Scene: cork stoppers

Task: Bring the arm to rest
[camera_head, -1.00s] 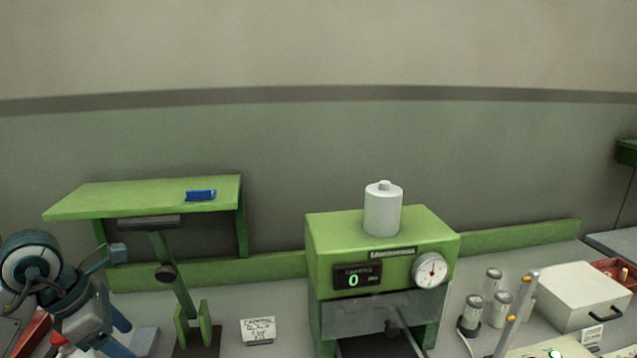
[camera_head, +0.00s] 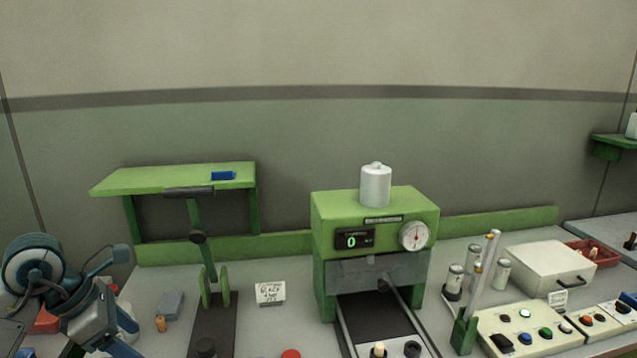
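My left arm comes in at the lower left, with a round dark joint and a grey wrist. My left gripper (camera_head: 124,336) points down and to the right at the bottom edge, over the left part of the bench. Its two fingers look spread apart with nothing between them, though the lower one is partly cut off by the picture edge. My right arm and gripper are not in view.
A grey bench (camera_head: 145,283) holds a green lever stand (camera_head: 197,237), a green machine with a gauge (camera_head: 375,215) and a small card (camera_head: 270,293). A white box (camera_head: 548,265), a control panel (camera_head: 545,335) and a red tray (camera_head: 590,250) stand right. A green shelf (camera_head: 150,181) carries a blue block (camera_head: 223,175).

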